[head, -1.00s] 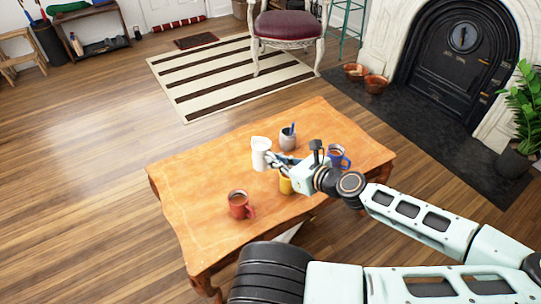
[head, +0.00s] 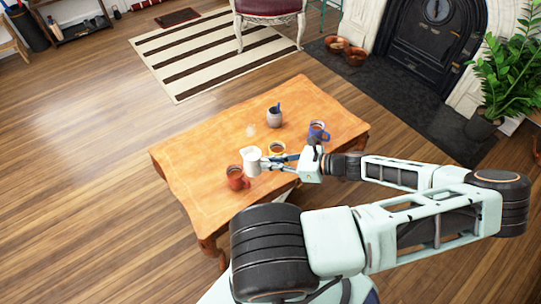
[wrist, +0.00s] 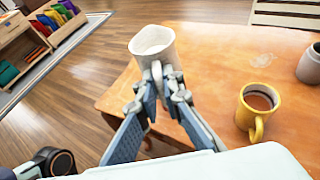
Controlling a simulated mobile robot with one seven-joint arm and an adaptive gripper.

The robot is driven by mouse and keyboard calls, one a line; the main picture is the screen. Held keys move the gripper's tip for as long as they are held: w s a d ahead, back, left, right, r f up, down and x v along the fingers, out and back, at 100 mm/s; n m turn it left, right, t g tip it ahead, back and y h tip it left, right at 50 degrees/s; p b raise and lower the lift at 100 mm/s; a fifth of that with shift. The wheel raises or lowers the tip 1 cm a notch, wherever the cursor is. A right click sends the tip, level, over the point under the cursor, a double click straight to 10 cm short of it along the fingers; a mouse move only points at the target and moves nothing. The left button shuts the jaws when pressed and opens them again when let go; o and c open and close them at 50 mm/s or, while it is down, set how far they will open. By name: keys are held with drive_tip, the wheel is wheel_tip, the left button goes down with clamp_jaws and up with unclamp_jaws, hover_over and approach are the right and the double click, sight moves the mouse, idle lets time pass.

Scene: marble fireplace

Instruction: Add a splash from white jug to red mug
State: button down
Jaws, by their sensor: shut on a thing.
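My gripper (head: 264,163) is shut on the white jug (head: 251,160) and holds it from its right side, close beside and behind the red mug (head: 237,178) in the head view. The jug looks roughly upright and seems raised off the table; I cannot tell the exact height. The red mug stands upright with dark liquid inside, its handle partly behind the jug. In the wrist view the jug (wrist: 154,43) shows its pale open top beyond my fingertips (wrist: 160,78). The red mug is mostly hidden there behind my fingers and the jug.
A yellow mug (head: 277,149) with brown liquid stands just behind my gripper. A blue mug (head: 318,132) and a grey pot (head: 274,118) holding a blue item stand farther back on the wooden table (head: 195,160). The table's left part is clear. A pale mark (head: 250,130) shows on the tabletop.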

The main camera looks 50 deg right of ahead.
sight(270, 171)
drive_tip(key=shift+s, duration=0.1)
wheel_tip(270, 171, down, 3)
drive_tip(key=b, duration=0.3)
drive_tip(key=shift+r+p, duration=0.35)
drive_tip(key=shift+r, duration=0.2)
drive_tip(key=r+g+p, duration=0.1)
drive_tip(key=g+p, duration=0.1)
drive_tip(key=p, duration=0.1)
drive_tip(key=shift+r+h+p, duration=0.3)
drive_tip(key=shift+r, duration=0.1)
drive_tip(key=shift+a+r+g+h+p, duration=0.1)
drive_tip(key=shift+r+g+h+p, duration=0.25)
drive_tip(key=shift+g+p, duration=0.4)
drive_tip(key=shift+g, duration=0.45)
drive_tip(key=shift+w+a+f+g+h+b, duration=0.15)
drive_tip(key=shift+w+f+g+h+b, duration=0.4)
drive_tip(key=shift+f+g+b, duration=0.25)
